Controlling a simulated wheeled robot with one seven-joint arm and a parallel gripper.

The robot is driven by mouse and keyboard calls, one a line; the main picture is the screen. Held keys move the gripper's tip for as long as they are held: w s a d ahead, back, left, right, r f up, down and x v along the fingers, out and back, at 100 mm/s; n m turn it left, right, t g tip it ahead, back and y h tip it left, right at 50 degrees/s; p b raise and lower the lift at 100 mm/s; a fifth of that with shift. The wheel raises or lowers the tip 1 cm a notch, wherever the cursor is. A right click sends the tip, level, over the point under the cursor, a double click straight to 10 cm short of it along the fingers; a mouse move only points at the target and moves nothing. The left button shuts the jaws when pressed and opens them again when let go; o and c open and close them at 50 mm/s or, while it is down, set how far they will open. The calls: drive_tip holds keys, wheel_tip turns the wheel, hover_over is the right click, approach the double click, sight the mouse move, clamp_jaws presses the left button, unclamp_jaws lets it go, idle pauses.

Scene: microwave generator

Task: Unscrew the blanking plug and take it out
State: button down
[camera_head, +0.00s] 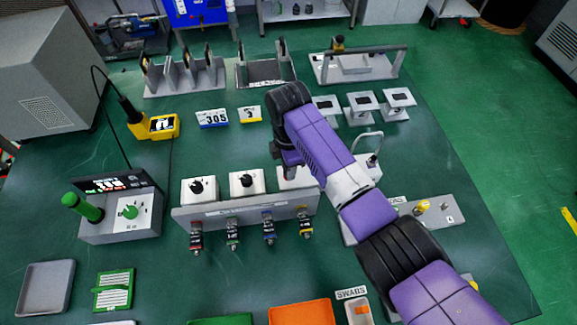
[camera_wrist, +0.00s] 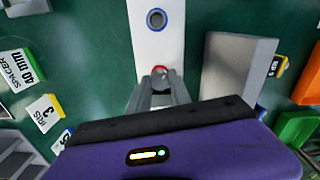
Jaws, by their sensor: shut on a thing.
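My gripper (camera_wrist: 160,78) is shut, its two grey fingertips close together at a red-ringed spot (camera_wrist: 160,68) on a white panel (camera_wrist: 143,45) in the wrist view. The blanking plug is between the fingertips and mostly hidden by them; I cannot tell how far it sits in the panel. A blue-ringed port (camera_wrist: 156,19) is farther up the same panel. In the head view my gripper (camera_head: 289,160) points down near the right-hand white box (camera_head: 294,180), and the fingertips are hard to make out.
A grey rack (camera_head: 245,213) with several coloured connectors stands in front of the white boxes. A grey block (camera_wrist: 235,72) is right of the panel. Number cards (camera_head: 212,118) lie left of my arm. An orange tray (camera_head: 300,313) is at the front edge.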

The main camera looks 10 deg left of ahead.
drive_tip(key=c, duration=1.2)
unclamp_jaws()
drive_tip(key=shift+o, duration=0.2)
drive_tip(key=shift+r+b, duration=0.45)
drive_tip(key=shift+r, duration=3.45)
